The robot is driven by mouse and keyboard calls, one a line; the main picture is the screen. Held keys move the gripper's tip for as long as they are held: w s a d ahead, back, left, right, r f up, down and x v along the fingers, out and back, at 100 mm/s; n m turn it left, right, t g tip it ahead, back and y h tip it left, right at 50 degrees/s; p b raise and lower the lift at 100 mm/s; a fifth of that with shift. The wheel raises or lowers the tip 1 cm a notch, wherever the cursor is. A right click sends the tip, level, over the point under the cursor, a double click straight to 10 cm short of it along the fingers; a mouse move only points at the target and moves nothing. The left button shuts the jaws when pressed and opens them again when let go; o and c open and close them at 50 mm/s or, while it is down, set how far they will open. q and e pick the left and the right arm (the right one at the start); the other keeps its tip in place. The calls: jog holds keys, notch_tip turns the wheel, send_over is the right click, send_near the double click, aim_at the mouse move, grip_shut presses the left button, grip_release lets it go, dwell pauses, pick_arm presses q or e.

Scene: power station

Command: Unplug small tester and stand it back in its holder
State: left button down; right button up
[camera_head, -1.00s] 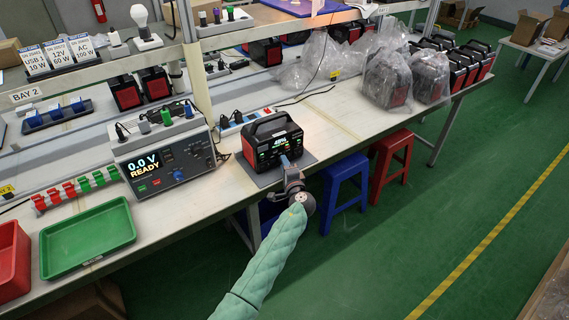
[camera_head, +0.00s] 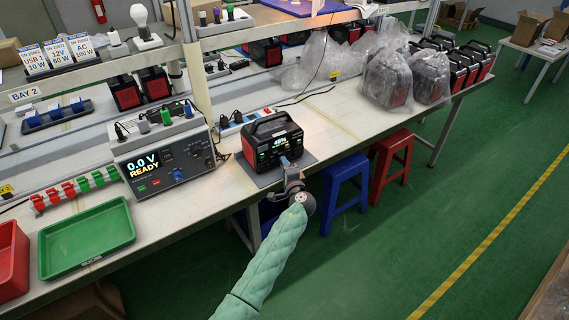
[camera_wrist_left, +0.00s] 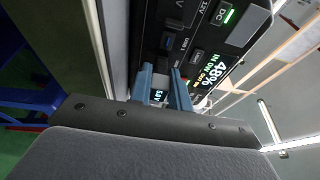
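The black and red power station (camera_head: 271,143) stands on a grey mat on the bench, its lit display reading about 48%. My left gripper (camera_head: 287,164) is at its front face. In the left wrist view, its two blue fingers (camera_wrist_left: 163,90) lie on either side of the small tester (camera_wrist_left: 158,96), which has a small lit readout and sits against the station's port panel (camera_wrist_left: 190,50). The fingers look closed on the tester's sides.
The bench instrument (camera_head: 168,163) reads 0.0 V READY. A green tray (camera_head: 88,240) and a red bin (camera_head: 12,262) are at the left. A white socket strip (camera_head: 232,126) lies behind the station. Bagged stations (camera_head: 388,82) stand at the right; blue (camera_head: 346,180) and red (camera_head: 391,155) stools are below.

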pick_arm(q)
jog(key=shift+s+d, duration=0.15)
jog(key=shift+s, duration=0.05)
dwell(0.6)
jog(key=shift+d+b+v, duration=0.15)
jog(key=shift+d+v, duration=0.05)
jog(key=shift+v, duration=0.65)
jog(key=shift+d+b+v, duration=0.15)
jog(key=shift+d+v, duration=0.05)
jog(key=shift+v, duration=0.7)
jog(key=shift+w, duration=0.15)
